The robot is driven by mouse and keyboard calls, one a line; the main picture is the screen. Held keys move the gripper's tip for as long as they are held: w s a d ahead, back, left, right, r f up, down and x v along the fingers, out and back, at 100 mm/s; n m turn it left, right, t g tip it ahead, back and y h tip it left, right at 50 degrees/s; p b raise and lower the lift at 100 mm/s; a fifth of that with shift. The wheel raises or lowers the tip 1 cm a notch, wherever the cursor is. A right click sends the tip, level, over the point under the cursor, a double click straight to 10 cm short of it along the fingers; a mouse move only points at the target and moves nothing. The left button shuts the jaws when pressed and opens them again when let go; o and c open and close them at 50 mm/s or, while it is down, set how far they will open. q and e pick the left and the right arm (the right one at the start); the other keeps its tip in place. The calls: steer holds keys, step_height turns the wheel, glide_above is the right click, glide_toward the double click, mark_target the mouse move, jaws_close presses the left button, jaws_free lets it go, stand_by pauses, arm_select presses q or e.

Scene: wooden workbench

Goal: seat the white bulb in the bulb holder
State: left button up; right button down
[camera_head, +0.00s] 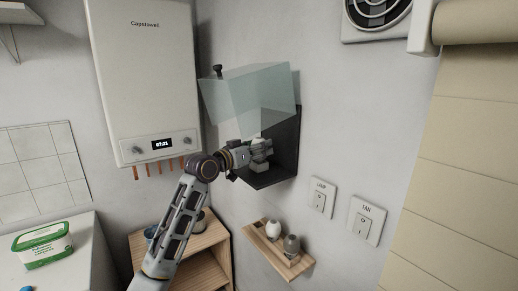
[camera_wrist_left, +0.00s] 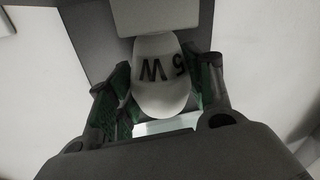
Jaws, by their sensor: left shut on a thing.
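A white bulb (camera_wrist_left: 162,75) marked "5 W" sits between the fingers of my left gripper (camera_wrist_left: 162,92) in the left wrist view. The gripper is shut on it. The bulb's far end meets a pale block (camera_wrist_left: 155,16), which looks like the bulb holder; whether it is inside or only against it is hidden. In the head view my left gripper (camera_head: 258,153) reaches into a dark open box (camera_head: 285,150) on the wall, under a raised translucent cover (camera_head: 252,90). The bulb is hard to make out there. My right gripper is not in view.
A small wooden wall rack (camera_head: 277,255) below holds a white rounded piece (camera_head: 273,229) and a grey one (camera_head: 291,243). LAMP (camera_head: 320,198) and FAN (camera_head: 364,222) switches are to the right. A boiler (camera_head: 148,80) hangs left, above a wooden shelf unit (camera_head: 215,240).

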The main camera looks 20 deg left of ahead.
arm_select(q)
steer(key=shift+f, duration=0.15)
steer(key=o, duration=1.1)
steer(key=shift+a, duration=0.1)
steer(key=shift+s+a, duration=0.3)
steer(key=shift+s, duration=0.3)
steer(key=shift+v, duration=5.3)
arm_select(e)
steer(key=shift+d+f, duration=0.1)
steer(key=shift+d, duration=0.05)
arm_select(q)
steer(key=shift+d, duration=0.1)
steer(key=shift+s+f, duration=0.1)
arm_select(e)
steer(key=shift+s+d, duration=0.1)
